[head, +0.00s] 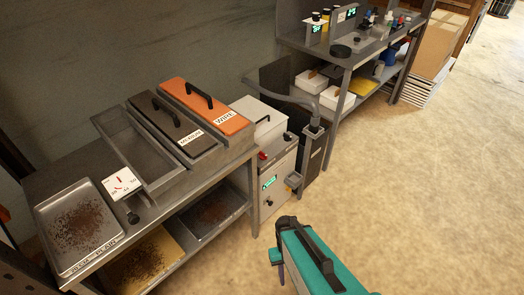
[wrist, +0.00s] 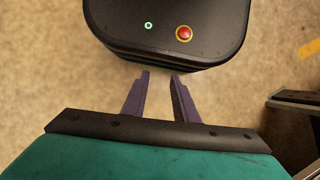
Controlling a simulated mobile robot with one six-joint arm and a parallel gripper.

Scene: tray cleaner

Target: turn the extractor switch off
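A light grey cabinet unit (head: 274,198) stands at the right end of the tray bench in the head view.
The bench holds a tray with brown debris (head: 55,255), an open empty bin (head: 125,135), and lidded bins labelled medium (head: 160,120) and wire (head: 218,105). A shelf unit (head: 345,60) stands at the back right. Open floor (head: 430,190) lies to the right.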

